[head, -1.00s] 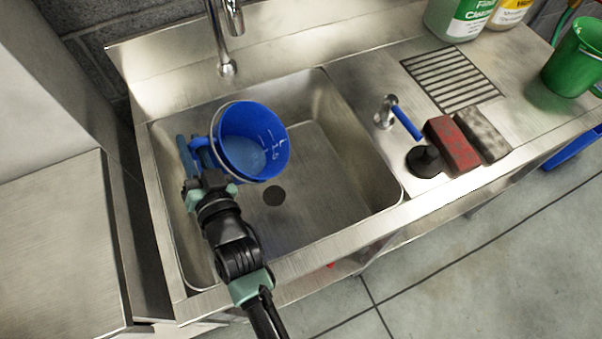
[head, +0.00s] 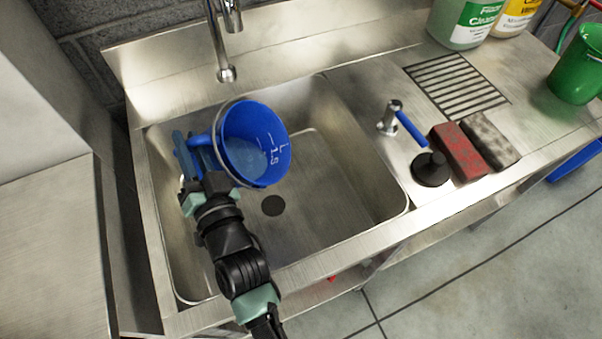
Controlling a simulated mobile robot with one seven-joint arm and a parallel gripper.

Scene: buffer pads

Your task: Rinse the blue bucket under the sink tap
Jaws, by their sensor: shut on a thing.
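The blue bucket (head: 272,172) is held over the left part of the steel sink basin (head: 335,190). It is tilted, with its mouth turned toward the right and white scale marks inside. A paler patch low inside looks like water, but I cannot be sure. My gripper (head: 207,184) is shut on the bucket at its left side; the exact contact is partly hidden. The sink tap (head: 232,14) stands behind the basin, its spout end above and behind the bucket. I see no water stream from it.
A lever with a blue handle (head: 411,130), a black plunger-like knob (head: 431,169), a red block (head: 459,151) and a grey block (head: 489,138) are on the right counter. Bottles (head: 458,22) and a green bucket (head: 577,68) stand farther back. The basin's right part is free.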

